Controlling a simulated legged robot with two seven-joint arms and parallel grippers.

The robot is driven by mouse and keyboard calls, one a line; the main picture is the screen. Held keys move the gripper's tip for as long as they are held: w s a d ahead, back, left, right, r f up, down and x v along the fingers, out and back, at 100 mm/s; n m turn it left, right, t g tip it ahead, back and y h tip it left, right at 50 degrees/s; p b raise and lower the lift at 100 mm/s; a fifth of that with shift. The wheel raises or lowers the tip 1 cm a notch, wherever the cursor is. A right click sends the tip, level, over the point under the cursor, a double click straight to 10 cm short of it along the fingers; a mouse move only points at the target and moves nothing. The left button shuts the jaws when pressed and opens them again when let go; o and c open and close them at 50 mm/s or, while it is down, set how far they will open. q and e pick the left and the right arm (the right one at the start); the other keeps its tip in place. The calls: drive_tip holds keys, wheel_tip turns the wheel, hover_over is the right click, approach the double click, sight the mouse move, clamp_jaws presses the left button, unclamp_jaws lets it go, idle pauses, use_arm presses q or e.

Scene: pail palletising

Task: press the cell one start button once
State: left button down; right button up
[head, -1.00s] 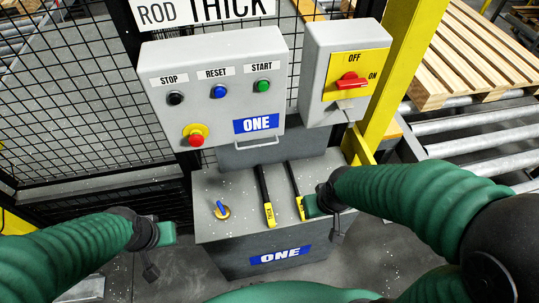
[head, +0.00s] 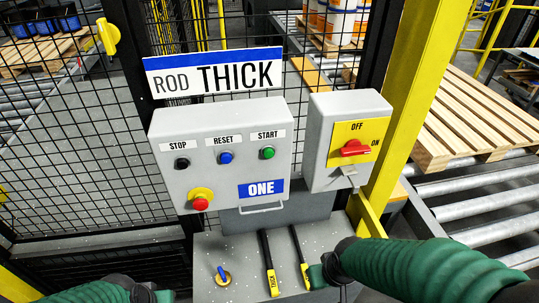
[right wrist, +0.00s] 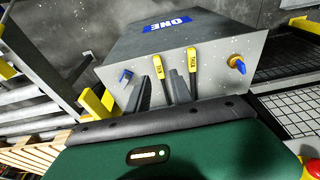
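The green start button (head: 268,152) is at the upper right of the grey control box, under the START label, with nothing touching it. The blue reset button (head: 226,157) and black stop button (head: 182,163) sit to its left. A blue ONE plate (head: 261,188) is below it. My right gripper (head: 316,275) is low, over the grey cabinet beside the rod handles, well below the button. The right wrist view shows its two dark fingers (right wrist: 160,88) apart. My left gripper (head: 151,293) is at the bottom edge, partly cut off; its fingers cannot be made out.
A red emergency stop (head: 200,203) sits low on the control box. A box with a red rotary switch (head: 356,147) stands to the right, by a yellow post (head: 400,110). Two yellow-black rod handles (head: 272,280) and a blue key switch (head: 223,275) are on the cabinet (head: 245,250).

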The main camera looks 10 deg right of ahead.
clamp_jaws()
idle(1.4)
